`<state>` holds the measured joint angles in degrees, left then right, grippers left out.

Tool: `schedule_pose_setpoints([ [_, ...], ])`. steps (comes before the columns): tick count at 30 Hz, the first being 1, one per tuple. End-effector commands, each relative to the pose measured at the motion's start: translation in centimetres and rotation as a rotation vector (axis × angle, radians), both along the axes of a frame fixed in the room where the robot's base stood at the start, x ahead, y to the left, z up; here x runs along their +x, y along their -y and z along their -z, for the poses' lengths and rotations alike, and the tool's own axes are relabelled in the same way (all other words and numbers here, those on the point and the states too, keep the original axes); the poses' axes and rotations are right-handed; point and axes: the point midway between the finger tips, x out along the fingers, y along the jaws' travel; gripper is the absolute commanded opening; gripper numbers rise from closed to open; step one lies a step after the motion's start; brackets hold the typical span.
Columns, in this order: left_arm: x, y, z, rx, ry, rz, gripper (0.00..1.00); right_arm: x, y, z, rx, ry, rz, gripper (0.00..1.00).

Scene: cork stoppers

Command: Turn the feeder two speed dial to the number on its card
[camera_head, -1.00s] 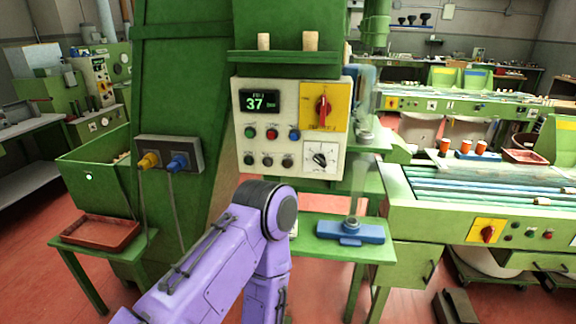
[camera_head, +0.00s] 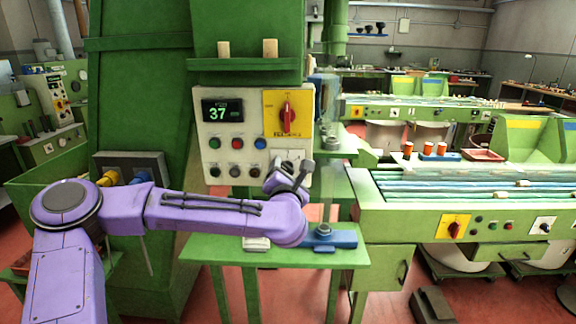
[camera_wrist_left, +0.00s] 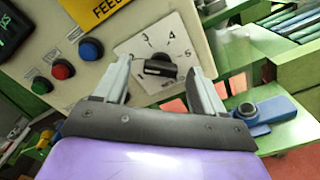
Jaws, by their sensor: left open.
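The speed dial (camera_wrist_left: 155,70) is a black knob on a white square plate with printed numbers, including 1, 3, 4 and 5. Its bar lies nearly level in the left wrist view; I cannot tell for sure which number it marks. My left gripper (camera_wrist_left: 158,72) is open, with one finger on each side of the knob and gaps left between. In the head view my left gripper (camera_head: 291,178) is in front of the dial plate (camera_head: 292,155) and hides most of it. I cannot make out a number card. My right gripper is not in view.
The panel (camera_head: 205,150) has a display (camera_head: 221,110) reading 37, a red switch (camera_head: 289,114) on a yellow plate and several buttons. A shelf with two corks (camera_head: 270,48) is above. A blue fixture (camera_head: 330,240) stands on the green table (camera_head: 215,252) below.

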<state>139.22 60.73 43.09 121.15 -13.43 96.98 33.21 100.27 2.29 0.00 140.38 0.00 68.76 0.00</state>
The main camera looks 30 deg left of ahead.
Motion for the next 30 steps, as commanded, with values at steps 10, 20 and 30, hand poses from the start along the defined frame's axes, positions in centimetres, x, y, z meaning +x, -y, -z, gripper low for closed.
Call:
schedule_pose_setpoints([
  [10,1.47,-0.85,0.10,0.002,-0.001,0.001,0.70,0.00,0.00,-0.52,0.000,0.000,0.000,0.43],
  [20,1.44,-0.84,0.09,0.003,-0.001,0.001,0.14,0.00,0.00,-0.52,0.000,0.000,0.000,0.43],
  [30,1.45,-0.79,0.06,0.066,-0.040,0.002,0.14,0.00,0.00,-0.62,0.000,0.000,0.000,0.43],
])
